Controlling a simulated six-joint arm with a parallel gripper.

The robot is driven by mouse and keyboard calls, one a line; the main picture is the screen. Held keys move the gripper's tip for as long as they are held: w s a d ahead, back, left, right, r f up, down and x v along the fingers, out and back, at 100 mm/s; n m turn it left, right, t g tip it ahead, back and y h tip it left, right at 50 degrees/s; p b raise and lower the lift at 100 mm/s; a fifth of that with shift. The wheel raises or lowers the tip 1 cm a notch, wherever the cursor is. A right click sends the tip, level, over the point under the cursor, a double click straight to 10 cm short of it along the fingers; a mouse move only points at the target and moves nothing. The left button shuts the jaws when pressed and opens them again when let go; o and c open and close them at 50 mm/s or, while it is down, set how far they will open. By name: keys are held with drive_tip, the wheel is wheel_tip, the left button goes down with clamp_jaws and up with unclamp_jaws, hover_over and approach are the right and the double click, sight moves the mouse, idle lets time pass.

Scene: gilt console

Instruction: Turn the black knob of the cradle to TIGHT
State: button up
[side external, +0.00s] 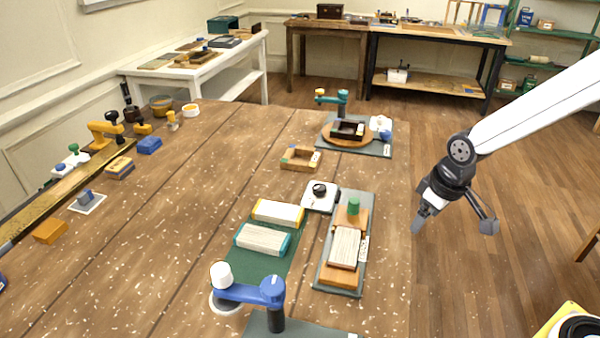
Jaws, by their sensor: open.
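A black knob (319,188) sits on a white square plate near the right side of the table. Just right of it is a grey base (338,283) with a wooden holder bearing a pale striped block (345,247) and a green knob (353,206). I cannot tell which of these is the cradle, and no TIGHT marking is legible. My gripper (454,225) is open and empty, to the right of the table's edge and apart from the knob.
Two striped blocks (262,239) lie on a green mat left of the grey base. A blue-armed device (250,291) stands in front. Several tools line the left edge, including a yellow one (104,128).

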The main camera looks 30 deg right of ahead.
drive_tip(key=w+a+r+n+g, duration=0.1)
drive_tip(key=w+a+n, duration=0.15)
drive_tip(key=w, duration=0.45)
drive_tip(key=w+a+r+n, duration=0.1)
drive_tip(key=w+n, duration=0.3)
drive_tip(key=w, duration=0.3)
drive_tip(key=n+g, duration=0.1)
drive_tip(key=n, duration=0.6)
hover_over(319, 186)
drive_tip(key=shift+r+m, duration=0.25)
drive_tip(key=shift+r, duration=0.15)
drive_tip(key=shift+f, duration=3.9)
clamp_jaws()
